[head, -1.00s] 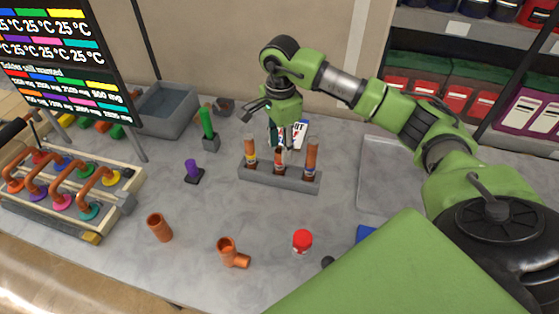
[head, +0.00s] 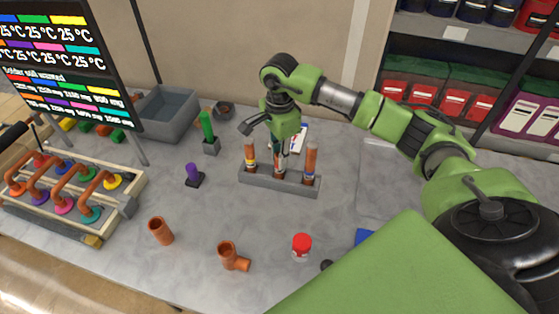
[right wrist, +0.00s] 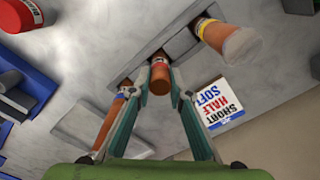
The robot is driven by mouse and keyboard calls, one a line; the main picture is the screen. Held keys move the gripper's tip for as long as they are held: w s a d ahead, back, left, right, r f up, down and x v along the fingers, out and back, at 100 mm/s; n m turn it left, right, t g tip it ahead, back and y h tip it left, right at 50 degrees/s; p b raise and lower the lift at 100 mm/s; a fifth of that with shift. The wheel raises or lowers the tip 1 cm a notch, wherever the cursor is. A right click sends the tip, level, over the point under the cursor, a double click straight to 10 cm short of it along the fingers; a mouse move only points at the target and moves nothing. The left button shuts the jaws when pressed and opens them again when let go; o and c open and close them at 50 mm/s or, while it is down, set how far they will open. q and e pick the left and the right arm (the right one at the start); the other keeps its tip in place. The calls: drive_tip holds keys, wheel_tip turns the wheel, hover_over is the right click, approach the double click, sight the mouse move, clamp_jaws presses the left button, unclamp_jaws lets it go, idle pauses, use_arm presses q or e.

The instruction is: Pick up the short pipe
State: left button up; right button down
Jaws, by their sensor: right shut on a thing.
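A grey rack (head: 262,182) in the middle of the table holds three upright copper pipes. They are the left pipe (head: 250,156), the middle pipe (head: 281,168) and the right pipe (head: 311,163). The middle one looks shortest and is probably the short pipe. My right gripper (head: 282,150) points down over the rack and is shut on this middle pipe. In the right wrist view the two fingertips (right wrist: 161,72) press on either side of the pipe (right wrist: 159,78), which still stands in the rack's slot. My left gripper is out of view.
A card reading "SHORT HALF SOFT" (right wrist: 222,105) lies behind the rack. A loose copper pipe (head: 160,231), a tee fitting (head: 233,257) and a red-lidded jar (head: 301,247) stand in front. A purple-handled tool (head: 193,175) and a green one (head: 208,128) stand left.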

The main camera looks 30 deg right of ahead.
drive_tip(key=shift+w+r+b, duration=0.1)
drive_tip(key=shift+r+b, duration=0.65)
drive_tip(key=shift+b, duration=0.05)
drive_tip(key=s+a+r+b, duration=0.4)
drive_tip(key=s+a+r, duration=0.2)
drive_tip(key=s+r, duration=0.5)
drive_tip(key=shift+s+a+r, duration=0.2)
drive_tip(key=shift+s+a, duration=0.1)
drive_tip(key=shift+s, duration=0.5)
